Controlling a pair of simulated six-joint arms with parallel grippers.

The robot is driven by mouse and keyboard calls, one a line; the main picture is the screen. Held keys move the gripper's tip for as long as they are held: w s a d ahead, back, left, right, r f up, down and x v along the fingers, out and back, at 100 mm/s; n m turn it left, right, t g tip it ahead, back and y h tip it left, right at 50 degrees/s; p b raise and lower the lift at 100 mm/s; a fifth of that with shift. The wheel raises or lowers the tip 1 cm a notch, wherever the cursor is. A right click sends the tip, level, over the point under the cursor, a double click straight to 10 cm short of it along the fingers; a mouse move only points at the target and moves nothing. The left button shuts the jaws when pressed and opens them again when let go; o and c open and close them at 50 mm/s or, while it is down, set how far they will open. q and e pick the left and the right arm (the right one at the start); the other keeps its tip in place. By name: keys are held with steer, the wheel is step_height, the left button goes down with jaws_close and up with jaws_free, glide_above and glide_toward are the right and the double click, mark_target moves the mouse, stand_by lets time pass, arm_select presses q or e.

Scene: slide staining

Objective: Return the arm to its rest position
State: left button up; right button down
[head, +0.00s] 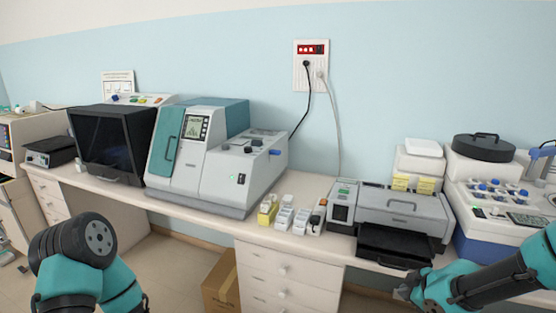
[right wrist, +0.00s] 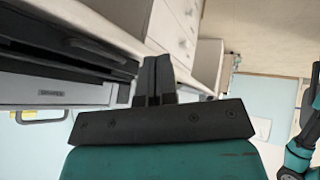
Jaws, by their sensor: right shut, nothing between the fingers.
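My right arm (head: 490,281) comes in from the right in the head view. Its gripper (head: 402,291) is low in front of the bench, just below the dark tray of the grey printer-like machine. In the right wrist view the two black fingers of the right gripper (right wrist: 153,80) are together, with nothing between them. My left arm (head: 80,265) shows only as teal and black links at the lower left of the head view; its gripper is out of the picture.
The grey machine (head: 400,207) has its black tray (head: 392,247) out over the bench edge, close to my right gripper. A large slide instrument (head: 225,180), small boxes (head: 285,218) and a dark-fronted cabinet (head: 110,140) stand on the bench. A cardboard box (head: 220,285) is on the floor.

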steer(key=s+a+f+m+g, duration=0.2)
steer(key=s+a+f+m, duration=0.2)
steer(key=f, duration=0.5)
steer(key=s+a+f+m+g, duration=0.2)
steer(key=s+a+f+m, duration=0.2)
steer(key=f, duration=0.5)
steer(key=s+a+f+m+g+y, duration=0.1)
steer(key=s+a+f+m, duration=0.3)
steer(key=f, duration=0.5)
steer(key=s+a+g, duration=0.1)
steer(key=s+a, duration=0.1)
steer(key=a, duration=0.1)
steer(key=shift+a, duration=0.3)
